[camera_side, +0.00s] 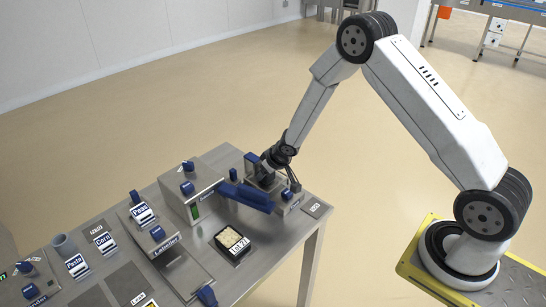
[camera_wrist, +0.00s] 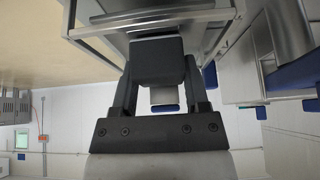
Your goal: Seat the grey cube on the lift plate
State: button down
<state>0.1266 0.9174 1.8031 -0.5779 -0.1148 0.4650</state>
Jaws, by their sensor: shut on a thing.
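My gripper (camera_wrist: 158,68) is shut on a dark grey cube (camera_wrist: 157,58), which sits between the two black fingers in the wrist view. In the side view my gripper (camera_side: 284,176) is low over the far right end of the steel table, at a small metal station (camera_side: 290,203) with blue parts. The cube is too small and covered there to make out clearly. In the wrist view a metal frame (camera_wrist: 150,20) lies close beyond the cube. I cannot pick out the lift plate for certain, nor tell whether the cube touches it.
A blue bar (camera_side: 245,196) lies just left of my gripper, beside a grey machine (camera_side: 194,203) with blue knobs. A black-rimmed food tray (camera_side: 218,238) rests in front. The labeller (camera_side: 165,250) and the peas, corn and pasta holders stand further left.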

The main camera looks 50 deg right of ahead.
dwell(0.4)
grip_release()
jog(key=shift+f, duration=0.15)
jog(key=shift+s, duration=0.1)
jog(key=shift+v, duration=0.75)
jog(key=s+a+r+g, duration=0.1)
jog(key=s+a+r, duration=0.1)
jog(key=s+r, duration=0.5)
jog(key=s+a+r+g, duration=0.2)
jog(key=s+r, duration=0.5)
jog(key=s, duration=0.9)
jog(key=shift+a+r, duration=0.4)
jog(key=shift+a, duration=0.35)
